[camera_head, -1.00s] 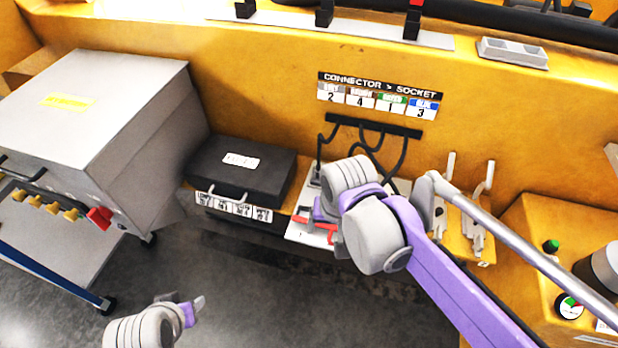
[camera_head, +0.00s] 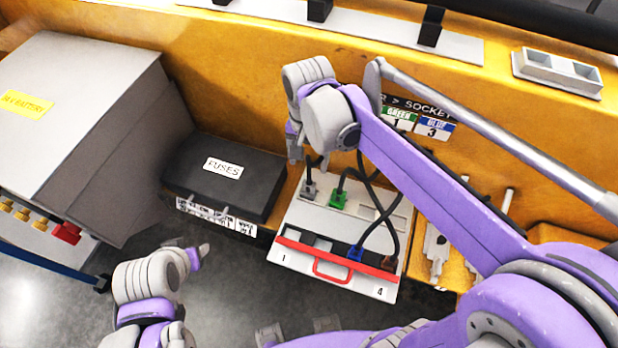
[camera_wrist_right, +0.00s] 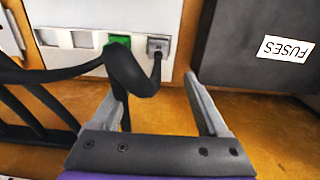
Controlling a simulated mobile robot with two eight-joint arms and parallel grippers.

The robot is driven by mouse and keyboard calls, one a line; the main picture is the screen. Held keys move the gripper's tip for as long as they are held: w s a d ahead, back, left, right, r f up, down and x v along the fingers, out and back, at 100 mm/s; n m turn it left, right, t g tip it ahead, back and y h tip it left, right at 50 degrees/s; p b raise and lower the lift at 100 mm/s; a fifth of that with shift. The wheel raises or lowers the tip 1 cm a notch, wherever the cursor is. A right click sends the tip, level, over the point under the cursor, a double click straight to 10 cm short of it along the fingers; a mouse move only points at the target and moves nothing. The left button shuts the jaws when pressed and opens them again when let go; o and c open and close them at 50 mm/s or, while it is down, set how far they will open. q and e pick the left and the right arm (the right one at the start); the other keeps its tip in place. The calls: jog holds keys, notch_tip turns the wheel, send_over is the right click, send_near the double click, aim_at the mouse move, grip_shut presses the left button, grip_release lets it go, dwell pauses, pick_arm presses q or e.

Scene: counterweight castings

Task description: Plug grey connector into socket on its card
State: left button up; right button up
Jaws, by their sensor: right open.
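The grey connector (camera_head: 308,192) sits at the left end of the upper row on the white socket panel (camera_head: 285,212), its black cable attached. It also shows in the right wrist view (camera_wrist_right: 158,45), just beyond the fingertips. My right gripper (camera_head: 298,152) is open and empty above and behind it; in its wrist view (camera_wrist_right: 154,88) a black cable loops between the fingers. The card (camera_head: 420,118) is partly hidden by my right arm; green 1 and blue 3 show. Sockets 1 and 2 (camera_head: 308,241) look empty. My left gripper (camera_head: 200,256) is off left of the panel, its opening unclear.
A green connector (camera_head: 338,198) stands beside the grey one. A blue connector (camera_head: 355,253) and a brown one (camera_head: 388,262) are in the lower row by a red bar (camera_head: 325,254). A black fuses box (camera_head: 225,180) stands close left. Loose cables cross the panel.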

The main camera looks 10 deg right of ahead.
aim_at(309, 183)
jog(key=f, duration=0.1)
jog(key=s+f, duration=0.1)
jog(key=f, duration=0.1)
jog(key=shift+s+a+f, duration=0.1)
jog(key=shift+a+f, duration=0.05)
jog(key=shift+f, duration=0.15)
notch_tip(309, 183, down, 6)
jog(key=shift+r, duration=0.2)
grip_shut()
